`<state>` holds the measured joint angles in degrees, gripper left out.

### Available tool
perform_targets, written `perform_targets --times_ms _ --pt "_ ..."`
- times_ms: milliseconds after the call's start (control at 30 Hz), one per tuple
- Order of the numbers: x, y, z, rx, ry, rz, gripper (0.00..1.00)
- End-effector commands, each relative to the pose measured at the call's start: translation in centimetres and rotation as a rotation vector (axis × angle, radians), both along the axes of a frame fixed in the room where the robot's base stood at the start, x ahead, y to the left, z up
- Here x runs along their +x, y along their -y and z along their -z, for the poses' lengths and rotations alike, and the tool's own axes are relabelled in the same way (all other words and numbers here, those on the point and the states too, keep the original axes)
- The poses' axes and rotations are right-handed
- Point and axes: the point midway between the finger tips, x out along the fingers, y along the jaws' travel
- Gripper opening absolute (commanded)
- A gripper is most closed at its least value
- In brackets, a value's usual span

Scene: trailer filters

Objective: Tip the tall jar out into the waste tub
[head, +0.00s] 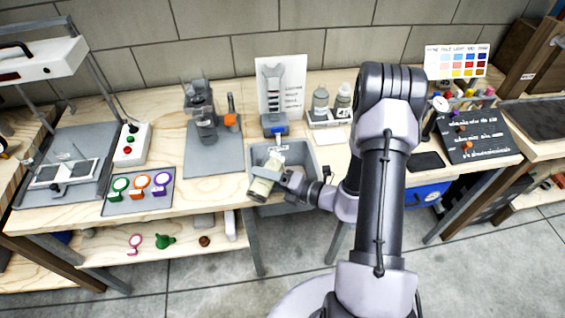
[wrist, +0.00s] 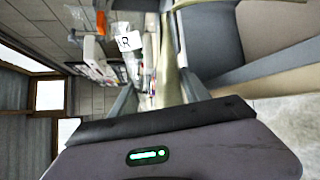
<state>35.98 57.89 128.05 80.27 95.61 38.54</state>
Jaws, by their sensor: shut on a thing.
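The tall jar (head: 263,183) is cream and olive-coloured. It is tilted at the front left of the grey waste tub (head: 312,165), overlapping the tub's front rim in the head view. My gripper (head: 280,178) reaches in from the right and is shut on the jar. In the wrist view, the jar's pale side (wrist: 170,65) shows between the two fingers of my gripper (wrist: 160,95). Something pale shows inside the tub behind the jar; I cannot tell if it is poured-out content. Which way the jar's mouth faces is unclear.
Behind the tub stand a white placard (head: 295,90) and a small blue-fronted device (head: 274,124). Two bottles (head: 332,100) sit in a tray at the back right. A grey stand (head: 203,110) is to the left. The bench's front edge lies just before the tub.

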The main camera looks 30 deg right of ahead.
Motion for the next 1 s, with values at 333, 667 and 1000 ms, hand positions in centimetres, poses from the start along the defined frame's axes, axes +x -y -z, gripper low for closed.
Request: perform_targets --times_ms 333,667,1000 --pt "0.14 0.18 -0.27 0.017 -0.013 -0.001 0.0" --pt "0.28 0.36 -0.44 0.034 -0.027 0.0 0.0" --pt "0.41 0.51 -0.61 0.05 -0.039 0.0 0.0"
